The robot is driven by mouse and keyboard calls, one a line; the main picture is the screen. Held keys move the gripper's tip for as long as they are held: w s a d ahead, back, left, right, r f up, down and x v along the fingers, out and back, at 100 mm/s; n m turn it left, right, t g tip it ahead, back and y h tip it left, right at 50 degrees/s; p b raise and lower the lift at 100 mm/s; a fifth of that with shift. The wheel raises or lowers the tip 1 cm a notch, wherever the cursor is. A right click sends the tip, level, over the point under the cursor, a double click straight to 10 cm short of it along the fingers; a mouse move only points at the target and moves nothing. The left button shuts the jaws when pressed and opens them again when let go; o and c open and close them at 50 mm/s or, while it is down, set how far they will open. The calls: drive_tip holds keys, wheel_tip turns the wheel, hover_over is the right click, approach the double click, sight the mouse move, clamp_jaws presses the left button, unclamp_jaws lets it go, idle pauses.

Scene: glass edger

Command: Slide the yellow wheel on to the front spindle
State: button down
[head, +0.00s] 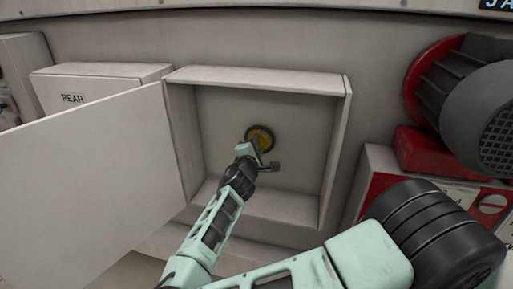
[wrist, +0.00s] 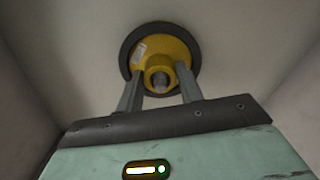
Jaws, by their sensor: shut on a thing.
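The yellow wheel (wrist: 176,50) has a dark outer rim and a raised hub, and faces the wrist camera close to the back wall of the open box. It also shows in the head view (head: 262,136), partly hidden by my gripper (head: 256,152). In the wrist view, my gripper (wrist: 160,82) is shut on the wheel's hub, one finger on each side. A grey round end, seemingly the front spindle (wrist: 160,80), shows inside the hub's hole. I cannot tell how far the wheel sits along it, or whether the wheel touches the wall.
The open box (head: 348,110) has side walls close around my arm. Its door (head: 90,170) stands swung out to the left. A closed box marked REAR (head: 100,90) is at the left. A red and grey motor (head: 470,100) is at the right.

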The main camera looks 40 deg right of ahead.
drive_tip(key=shift+w+d, duration=0.1)
drive_tip(key=shift+d, duration=0.3)
drive_tip(key=shift+r, duration=0.1)
drive_tip(key=c, duration=0.8)
unclamp_jaws()
drive_tip(key=shift+c, duration=0.2)
